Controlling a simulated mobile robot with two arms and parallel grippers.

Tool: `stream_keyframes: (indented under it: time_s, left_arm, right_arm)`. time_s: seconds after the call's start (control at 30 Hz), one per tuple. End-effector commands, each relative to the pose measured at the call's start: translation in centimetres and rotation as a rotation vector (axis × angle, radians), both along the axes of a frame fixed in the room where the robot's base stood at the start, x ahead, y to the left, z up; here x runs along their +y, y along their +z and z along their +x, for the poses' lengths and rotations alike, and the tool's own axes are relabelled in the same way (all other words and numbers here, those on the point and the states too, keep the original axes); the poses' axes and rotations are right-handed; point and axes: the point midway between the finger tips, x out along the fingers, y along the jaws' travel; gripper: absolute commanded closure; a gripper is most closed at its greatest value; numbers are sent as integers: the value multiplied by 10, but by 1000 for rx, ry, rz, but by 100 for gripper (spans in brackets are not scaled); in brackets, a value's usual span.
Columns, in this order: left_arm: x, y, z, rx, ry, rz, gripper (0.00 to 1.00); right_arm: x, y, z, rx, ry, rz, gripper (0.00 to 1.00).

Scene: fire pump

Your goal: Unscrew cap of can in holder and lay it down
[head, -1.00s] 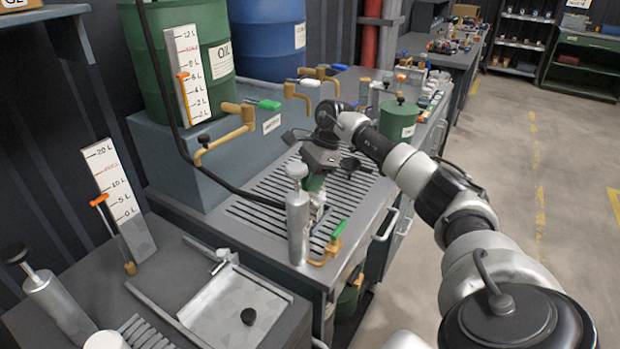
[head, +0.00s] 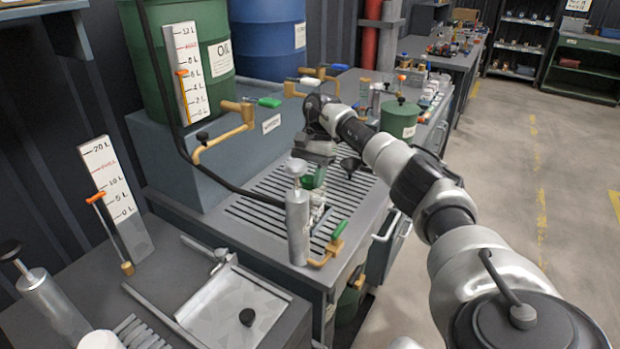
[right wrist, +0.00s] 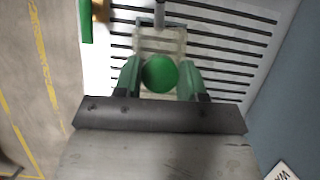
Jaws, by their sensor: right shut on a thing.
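My right gripper (head: 314,178) is over the slotted bench top, pointing down. In the right wrist view its fingers (right wrist: 160,80) are shut on a round green cap (right wrist: 160,73), one on each side. A pale, frame-like holder (right wrist: 172,42) shows just beyond the cap; it also shows below the gripper in the head view (head: 319,213). The can is not clearly visible, so I cannot tell whether the cap still touches it. My left gripper is not in view.
A metal cylinder (head: 297,225) stands close left of the holder. A green-handled brass valve (head: 331,247) is at the bench's front edge. A black funnel-like piece (head: 350,166) is right of the gripper.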

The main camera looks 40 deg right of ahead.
Motion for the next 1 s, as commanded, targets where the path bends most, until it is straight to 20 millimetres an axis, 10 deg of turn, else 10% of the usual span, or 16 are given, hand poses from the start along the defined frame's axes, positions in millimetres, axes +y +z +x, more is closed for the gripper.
stream_keyframes:
  time_s: [1.0]
  left_arm:
    - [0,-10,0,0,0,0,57]
  right_arm:
    - [1,0,1,-1,581,-1,80]
